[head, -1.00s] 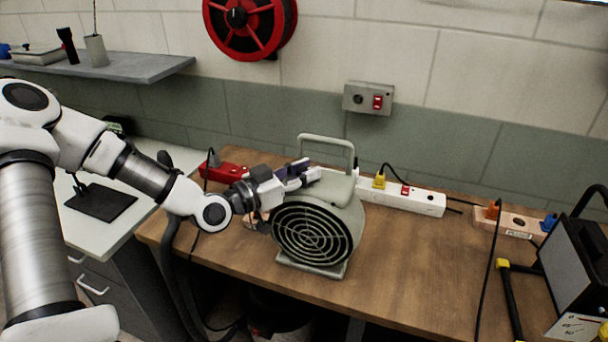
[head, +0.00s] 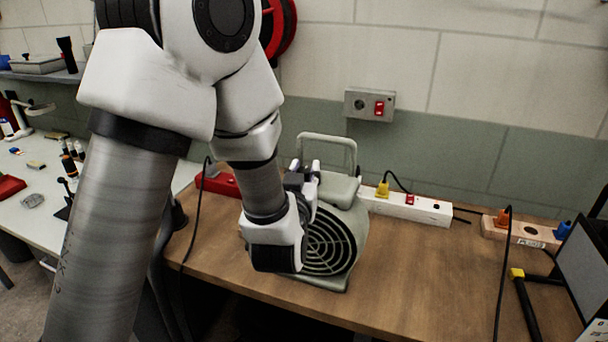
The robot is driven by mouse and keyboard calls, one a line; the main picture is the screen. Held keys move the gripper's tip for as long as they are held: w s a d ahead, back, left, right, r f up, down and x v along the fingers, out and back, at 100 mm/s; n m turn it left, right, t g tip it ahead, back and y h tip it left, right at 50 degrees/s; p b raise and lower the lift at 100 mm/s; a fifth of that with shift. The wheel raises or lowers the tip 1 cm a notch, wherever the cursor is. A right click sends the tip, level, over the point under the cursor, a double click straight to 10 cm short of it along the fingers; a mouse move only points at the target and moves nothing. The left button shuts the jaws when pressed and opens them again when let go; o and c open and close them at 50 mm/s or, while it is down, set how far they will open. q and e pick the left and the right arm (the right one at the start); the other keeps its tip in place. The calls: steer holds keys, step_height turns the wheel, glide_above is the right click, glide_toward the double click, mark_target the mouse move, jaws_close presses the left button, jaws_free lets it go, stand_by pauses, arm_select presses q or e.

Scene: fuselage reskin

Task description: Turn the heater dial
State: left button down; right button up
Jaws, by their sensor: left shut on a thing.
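The heater (head: 345,240) is a grey-green fan heater with a round front grille and a carrying handle (head: 330,137) on top. It stands upright on the wooden bench. My left gripper (head: 308,178) is at the top left of the heater, beside the handle, and is shut on the heater dial. The dial itself is hidden by the fingers and wrist. My left wrist and forearm cover the left part of the grille. My right gripper is not in view.
A wooden-coloured strip (head: 520,232) and a dark monitor-like box (head: 585,262) are at right. The wooden bench (head: 430,275) is clear right of the heater.

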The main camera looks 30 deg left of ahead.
mark_target(304, 170)
arm_select(q)
steer(key=shift+n+y, duration=0.3)
steer(key=shift+y, duration=0.1)
steer(key=c, duration=0.9)
jaws_free()
steer(key=shift+o, duration=0.2)
step_height(304, 170, up, 10)
steer(key=shift+f, duration=0.1)
